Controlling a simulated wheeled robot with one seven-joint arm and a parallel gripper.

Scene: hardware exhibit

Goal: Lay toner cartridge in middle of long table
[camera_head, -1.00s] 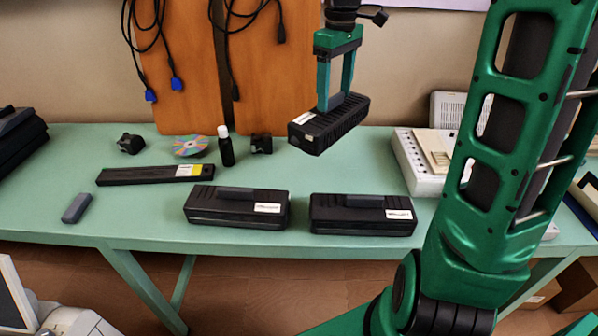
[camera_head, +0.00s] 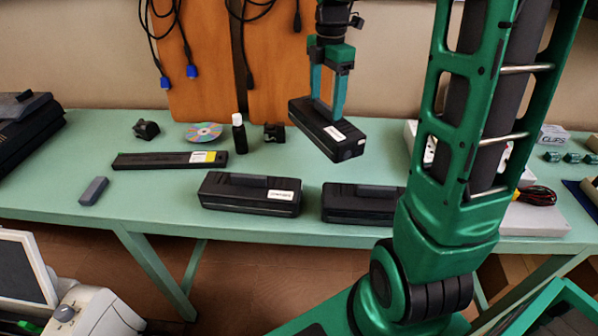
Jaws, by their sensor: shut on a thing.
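My gripper (camera_head: 327,98) is shut on the toner cartridge (camera_head: 318,132), a black box with a white label near its right end. The fingers reach down onto its top from above, and it hangs tilted, its right end nearer the camera. It appears above the back part of the long green table (camera_head: 180,200); the gap below it is hard to judge. Two similar black cartridges lie side by side near the front edge: one (camera_head: 230,196) left of centre, the other (camera_head: 350,203) partly hidden by my arm.
A long black bar with a yellow label (camera_head: 165,161), a disc (camera_head: 203,132), a dark bottle (camera_head: 239,135) and small black parts (camera_head: 274,133) stand left of the held cartridge. A grey block (camera_head: 93,191) lies at front left. My arm hides part of the right side.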

